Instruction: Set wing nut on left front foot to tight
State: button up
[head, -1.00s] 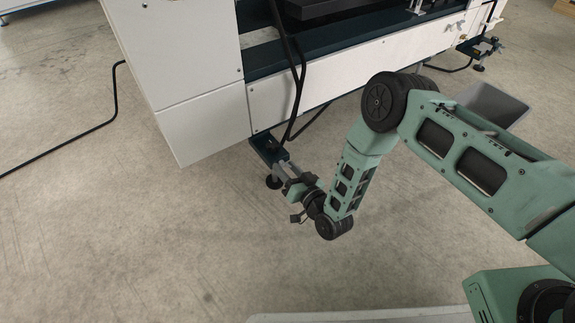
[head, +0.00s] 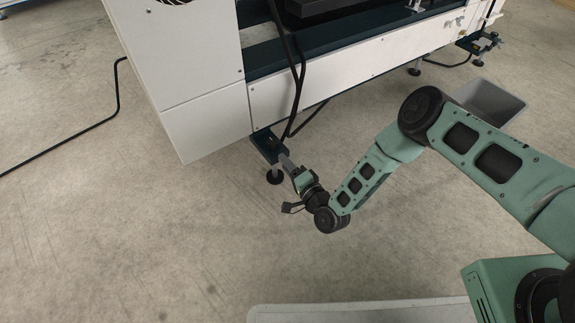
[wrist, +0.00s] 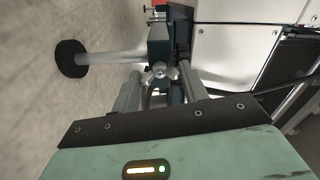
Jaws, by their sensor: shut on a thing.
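The left front foot has a black round pad (wrist: 71,58) on a pale stem (wrist: 108,58), lying sideways in the wrist view. The foot also shows in the head view (head: 275,177), under the machine's dark corner bracket (head: 268,143). The silver wing nut (wrist: 160,71) sits on the dark clamp block beside the stem. My gripper (wrist: 160,78) reaches it from below in the wrist picture, one grey finger on each side, shut on its wings. In the head view my gripper (head: 287,162) is at the bracket, and the wing nut cannot be made out.
The white machine panel (head: 205,120) stands just behind the foot. Black cables (head: 297,85) hang down close to the bracket. A grey bin (head: 490,103) stands on the floor at right. The concrete floor at left and in front is mostly clear.

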jog(key=shift+s+m, duration=0.1)
jog(key=shift+m, duration=1)
jog(key=o, duration=1)
